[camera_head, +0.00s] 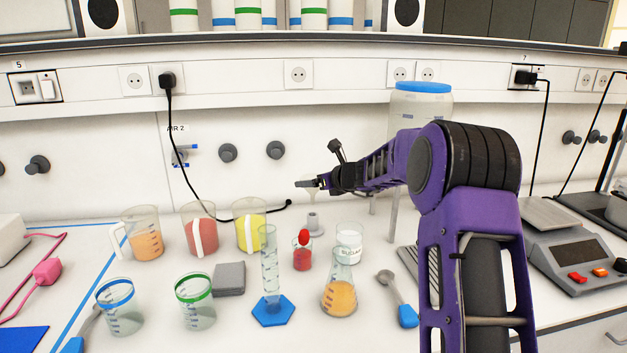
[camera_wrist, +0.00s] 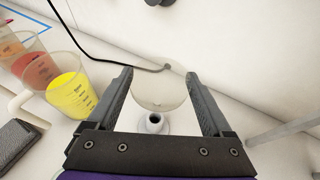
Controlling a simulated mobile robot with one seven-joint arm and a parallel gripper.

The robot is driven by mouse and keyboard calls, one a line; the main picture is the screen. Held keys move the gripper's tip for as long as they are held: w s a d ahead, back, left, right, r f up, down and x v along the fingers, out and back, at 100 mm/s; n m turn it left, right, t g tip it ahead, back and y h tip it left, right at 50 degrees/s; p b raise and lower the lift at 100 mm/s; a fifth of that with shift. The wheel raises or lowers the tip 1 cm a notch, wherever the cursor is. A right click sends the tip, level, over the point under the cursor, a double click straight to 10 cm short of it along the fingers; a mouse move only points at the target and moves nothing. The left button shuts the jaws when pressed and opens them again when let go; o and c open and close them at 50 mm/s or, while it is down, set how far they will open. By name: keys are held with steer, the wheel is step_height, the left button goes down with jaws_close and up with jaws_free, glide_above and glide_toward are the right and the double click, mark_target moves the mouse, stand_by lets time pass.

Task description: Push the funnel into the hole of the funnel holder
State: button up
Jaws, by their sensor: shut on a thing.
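The funnel (camera_wrist: 160,92) is pale and translucent, with its wide round mouth up. It sits between the two dark fingers of my gripper (camera_wrist: 158,78), which is shut on it. In the head view my gripper (camera_head: 306,184) is at the end of the purple arm, and the pale funnel (camera_head: 313,196) shows faintly below the fingers. I cannot tell whether the funnel's stem is in the hole.
A red-capped bottle (camera_head: 302,252), a sugar jar (camera_head: 348,241) and a graduated cylinder (camera_head: 269,255) stand in front of the holder. A yellow juice beaker (camera_head: 250,226) is to its left. A blue-lidded tank (camera_head: 421,105) stands behind my arm. A black cable (camera_wrist: 110,60) runs along the bench.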

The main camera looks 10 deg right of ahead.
mark_target(313, 223)
steer(key=shift+f+b, duration=0.7)
steer(key=shift+f, duration=0.35)
steer(key=shift+f+b, duration=1.1)
steer(key=shift+f, duration=0.25)
steer(key=shift+f, duration=0.75)
steer(key=o, duration=1.2)
steer(key=shift+o, duration=0.2)
